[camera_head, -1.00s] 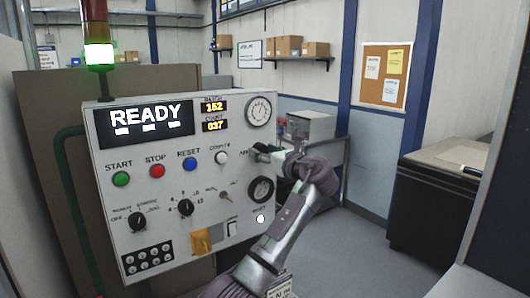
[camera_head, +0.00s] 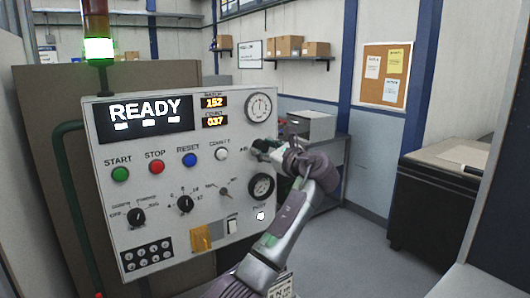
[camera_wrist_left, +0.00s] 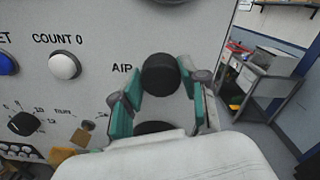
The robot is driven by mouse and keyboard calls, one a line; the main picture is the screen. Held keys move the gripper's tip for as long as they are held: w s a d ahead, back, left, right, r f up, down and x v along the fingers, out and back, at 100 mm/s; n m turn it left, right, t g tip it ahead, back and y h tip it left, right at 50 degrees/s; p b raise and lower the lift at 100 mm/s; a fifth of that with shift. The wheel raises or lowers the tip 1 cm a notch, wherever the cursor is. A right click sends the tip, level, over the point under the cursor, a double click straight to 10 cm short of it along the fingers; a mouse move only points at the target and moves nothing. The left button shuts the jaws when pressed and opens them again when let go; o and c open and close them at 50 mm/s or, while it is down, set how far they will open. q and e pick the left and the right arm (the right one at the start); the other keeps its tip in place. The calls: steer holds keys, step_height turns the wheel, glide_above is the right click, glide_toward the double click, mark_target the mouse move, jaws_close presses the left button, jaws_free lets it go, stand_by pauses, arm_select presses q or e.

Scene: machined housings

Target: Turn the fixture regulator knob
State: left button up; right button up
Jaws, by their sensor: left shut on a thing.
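The regulator knob (camera_wrist_left: 161,73) is a black round knob beside the "AIR" label on the grey control panel (camera_head: 130,212). My left gripper (camera_wrist_left: 162,98) has its teal-padded fingers on both sides of the knob and is shut on it. In the head view the left gripper (camera_head: 268,152) is at the panel's right edge, below the upper white gauge (camera_head: 259,107) and above the dark lower gauge (camera_head: 261,187). The gripper hides much of the knob there. My right gripper is not in view.
The panel carries green, red and blue buttons, a white button (camera_head: 222,154), two black selectors, a small toggle and a yellow tag (camera_head: 202,238). The display (camera_head: 145,118) reads READY. A grey bench (camera_head: 310,125) stands behind, with open floor to the right.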

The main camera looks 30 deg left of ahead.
arm_select(q)
steer(key=n+b, duration=0.1)
steer(key=n, duration=0.1)
steer(key=n+b, duration=0.2)
steer(key=n, duration=0.1)
steer(key=shift+f+n, duration=0.25)
steer(key=shift+n, duration=0.05)
steer(key=n+b, duration=0.2)
steer(key=n, duration=0.2)
steer(key=shift+s+f, duration=0.1)
steer(key=n+b, duration=0.3)
steer(key=n, duration=0.2)
steer(key=shift+f+n, duration=0.1)
steer(key=shift+n, duration=0.3)
steer(key=shift+n+b, duration=1.05)
steer(key=shift+n, duration=0.95)
steer(key=o, duration=1.1)
